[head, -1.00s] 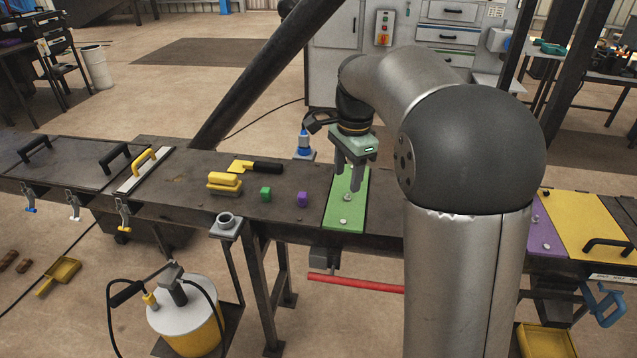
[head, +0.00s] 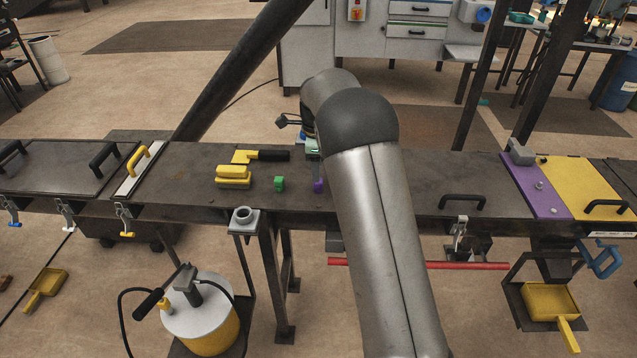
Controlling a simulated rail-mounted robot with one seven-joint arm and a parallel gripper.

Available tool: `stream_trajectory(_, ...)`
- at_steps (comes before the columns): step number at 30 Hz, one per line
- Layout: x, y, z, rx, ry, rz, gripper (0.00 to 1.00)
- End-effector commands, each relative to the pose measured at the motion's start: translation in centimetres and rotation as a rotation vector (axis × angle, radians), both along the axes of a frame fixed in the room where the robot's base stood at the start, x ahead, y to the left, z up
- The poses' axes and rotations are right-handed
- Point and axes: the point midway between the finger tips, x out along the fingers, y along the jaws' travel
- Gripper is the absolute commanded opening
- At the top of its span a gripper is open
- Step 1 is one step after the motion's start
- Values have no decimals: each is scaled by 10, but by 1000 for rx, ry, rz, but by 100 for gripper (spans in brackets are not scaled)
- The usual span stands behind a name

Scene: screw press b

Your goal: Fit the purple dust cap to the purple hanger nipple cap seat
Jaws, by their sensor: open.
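My gripper (head: 315,158) is above the bench by the purple cap, mostly hidden behind my arm. It is open, and the cap appears below it. Whether the fingers are around the cap is hidden.
A small green cap (head: 279,183) stands left of the purple one. A yellow block (head: 233,173) and a yellow-and-black tool (head: 262,156) lie farther left. A yellow plate (head: 585,185) adjoins the purple plate. My arm hides the green plate. Bare bench shows right of my arm.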

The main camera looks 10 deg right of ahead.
Motion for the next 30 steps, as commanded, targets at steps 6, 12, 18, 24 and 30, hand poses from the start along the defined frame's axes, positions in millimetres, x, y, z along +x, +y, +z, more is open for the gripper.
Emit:
stream_trajectory(6, 0, -1, -13, 0, 1, 0, 50)
stream_trajectory(12, -2, -8, -42, 0, 4, 1, 50)
stream_trajectory(18, -1, -7, -60, 1, 0, 1, 50)
stream_trajectory(24, -1, -7, -61, 1, -1, 1, 50)
stream_trajectory(30, -1, -7, -61, 1, -1, 1, 2)
